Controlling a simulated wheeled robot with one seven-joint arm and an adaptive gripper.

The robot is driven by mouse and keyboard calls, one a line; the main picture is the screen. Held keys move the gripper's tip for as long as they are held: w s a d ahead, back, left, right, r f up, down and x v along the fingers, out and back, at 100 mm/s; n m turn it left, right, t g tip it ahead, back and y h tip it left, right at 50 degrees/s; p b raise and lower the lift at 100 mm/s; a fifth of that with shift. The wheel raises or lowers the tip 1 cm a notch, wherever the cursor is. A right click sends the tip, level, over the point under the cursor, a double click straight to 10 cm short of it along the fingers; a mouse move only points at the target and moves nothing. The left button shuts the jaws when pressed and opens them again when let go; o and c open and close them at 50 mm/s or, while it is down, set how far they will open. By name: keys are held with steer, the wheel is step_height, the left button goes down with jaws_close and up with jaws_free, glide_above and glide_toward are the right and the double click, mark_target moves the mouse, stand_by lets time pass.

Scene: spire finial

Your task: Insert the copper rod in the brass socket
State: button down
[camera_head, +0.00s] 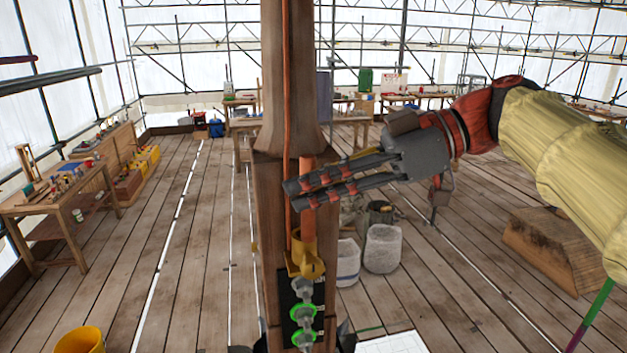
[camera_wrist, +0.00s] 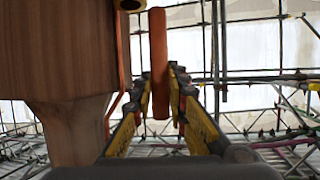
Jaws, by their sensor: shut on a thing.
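The copper rod (camera_head: 308,225) stands upright in front of the wooden post. My gripper (camera_head: 296,195) reaches in from the right and is shut around the rod's middle. In the wrist view the rod (camera_wrist: 158,60) shows between the two fingers (camera_wrist: 160,85). The brass socket (camera_head: 305,264) is fixed low on the post, below my gripper. In the head view the rod's lower end overlaps the top of the socket. In the wrist view the socket's dark opening (camera_wrist: 130,4) lies at the top edge, left of the rod's end, so the rod looks outside it.
The wooden post (camera_head: 284,90) stands close behind the rod, with a thin copper strip (camera_head: 287,130) running down it. Grey fittings with green rings (camera_head: 303,312) sit below the socket. Workbenches, pale sacks (camera_head: 382,248) and a yellow bucket (camera_head: 80,340) stand farther off.

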steer(key=shift+w+a+f, duration=0.15)
steer(key=shift+w+f, duration=0.4)
steer(key=shift+f, duration=0.4)
steer(key=shift+w+a+f, duration=0.1)
steer(key=shift+w+f, duration=0.45)
steer(key=shift+f, duration=0.4)
steer(key=shift+w+a+f, duration=0.15)
steer(key=shift+w+f, duration=0.4)
steer(key=shift+f, duration=0.4)
steer(key=c, duration=1.7)
jaws_free()
steer(key=shift+s, duration=0.1)
steer(key=shift+f, duration=0.1)
steer(key=shift+d, duration=0.1)
